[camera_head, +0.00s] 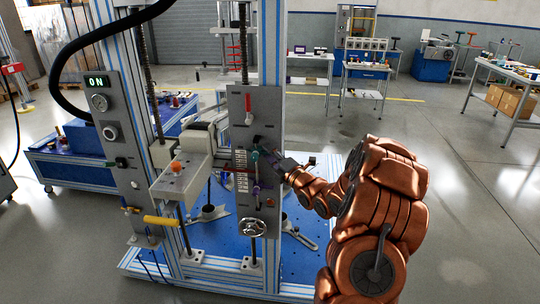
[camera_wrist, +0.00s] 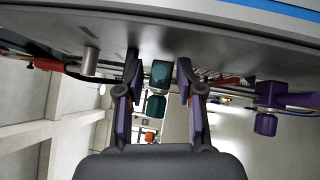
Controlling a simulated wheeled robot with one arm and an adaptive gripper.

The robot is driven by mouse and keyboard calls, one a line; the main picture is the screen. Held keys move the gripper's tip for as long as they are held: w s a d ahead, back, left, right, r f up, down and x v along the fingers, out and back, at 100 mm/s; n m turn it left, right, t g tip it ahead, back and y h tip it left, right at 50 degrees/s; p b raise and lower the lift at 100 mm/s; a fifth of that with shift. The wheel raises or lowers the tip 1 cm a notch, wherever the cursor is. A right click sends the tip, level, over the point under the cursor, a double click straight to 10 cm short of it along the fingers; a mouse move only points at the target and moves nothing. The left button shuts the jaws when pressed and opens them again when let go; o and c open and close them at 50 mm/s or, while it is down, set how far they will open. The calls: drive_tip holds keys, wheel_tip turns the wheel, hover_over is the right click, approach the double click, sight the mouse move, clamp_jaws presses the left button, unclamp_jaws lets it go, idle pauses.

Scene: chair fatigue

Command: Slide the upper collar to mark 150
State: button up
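The grey upright panel (camera_head: 239,102) carries a pale scale with marks (camera_head: 242,172), too small to read. A teal collar (camera_head: 255,156) sits beside the scale's upper part, and a purple collar (camera_head: 256,189) sits lower down. My gripper (camera_head: 265,158) is at the teal collar, coming from the right. In the wrist view the teal collar (camera_wrist: 160,75) lies between the two fingertips of my gripper (camera_wrist: 159,72), with a narrow gap showing on each side. The purple collar (camera_wrist: 268,102) is to the right, clear of the fingers. The teal collar's exact reading cannot be told.
A red-handled lever (camera_head: 249,108) is above the collars and a round handwheel (camera_head: 253,227) below them. Floor to the right is open.

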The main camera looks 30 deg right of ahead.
clamp_jaws()
idle(0.5)
wheel_tip(320, 180, down, 3)
drive_tip(key=b, duration=0.4)
drive_tip(key=shift+b, duration=0.4)
drive_tip(key=shift+o, duration=0.6)
unclamp_jaws()
drive_tip(key=shift+s, duration=0.1)
